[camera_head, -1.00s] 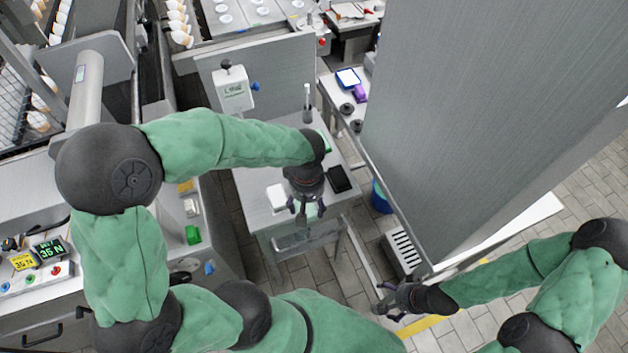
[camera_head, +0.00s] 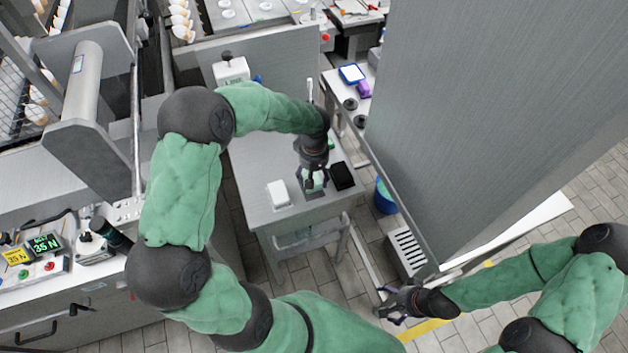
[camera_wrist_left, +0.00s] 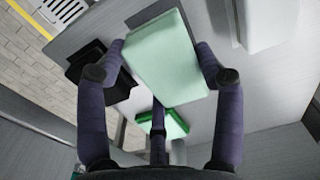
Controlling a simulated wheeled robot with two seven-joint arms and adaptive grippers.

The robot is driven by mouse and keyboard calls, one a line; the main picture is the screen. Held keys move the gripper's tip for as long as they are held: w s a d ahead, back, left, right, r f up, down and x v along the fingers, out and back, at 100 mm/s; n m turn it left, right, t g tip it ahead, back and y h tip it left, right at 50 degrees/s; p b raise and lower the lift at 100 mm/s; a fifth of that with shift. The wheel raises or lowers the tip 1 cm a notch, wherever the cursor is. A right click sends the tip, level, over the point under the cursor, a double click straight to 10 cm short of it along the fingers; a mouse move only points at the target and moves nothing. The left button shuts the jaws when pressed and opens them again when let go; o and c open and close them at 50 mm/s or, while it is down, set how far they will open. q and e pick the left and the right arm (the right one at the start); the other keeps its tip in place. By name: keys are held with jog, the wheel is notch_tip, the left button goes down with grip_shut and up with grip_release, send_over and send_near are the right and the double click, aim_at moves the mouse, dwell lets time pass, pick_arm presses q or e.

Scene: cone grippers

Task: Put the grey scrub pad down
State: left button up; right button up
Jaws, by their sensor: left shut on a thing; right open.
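The scrub pad looks pale grey-green in the left wrist view (camera_wrist_left: 163,55), a flat block between the two fingers. My left gripper (camera_head: 313,187) is shut on it, over the small grey table (camera_head: 253,203). In the head view the pad shows only in part between the fingers. I cannot tell whether it touches the tabletop. A black pad (camera_head: 342,176) lies just right of the gripper, and a white block (camera_head: 279,194) lies to its left. My right gripper (camera_head: 393,302) is open and empty, low at the right, away from the table.
A brighter green item (camera_wrist_left: 165,128) lies on the table beyond the held pad. A white device (camera_head: 230,71) stands at the table's back. A blue bucket (camera_head: 384,196) is on the floor to the right. A large grey panel (camera_head: 480,120) rises at right.

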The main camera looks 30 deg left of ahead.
pick_arm(q)
jog(key=shift+w+a+f+b, duration=0.15)
jog(key=shift+f+b, duration=0.2)
jog(key=shift+f, duration=0.6)
jog(key=shift+w+f+b, duration=0.15)
jog(key=shift+f+b, duration=0.15)
jog(key=shift+f, duration=0.6)
jog(key=shift+f, duration=0.15)
jog(key=o, duration=0.8)
jog(key=shift+o, duration=0.2)
notch_tip(320, 180, up, 12)
jog(key=p, duration=0.3)
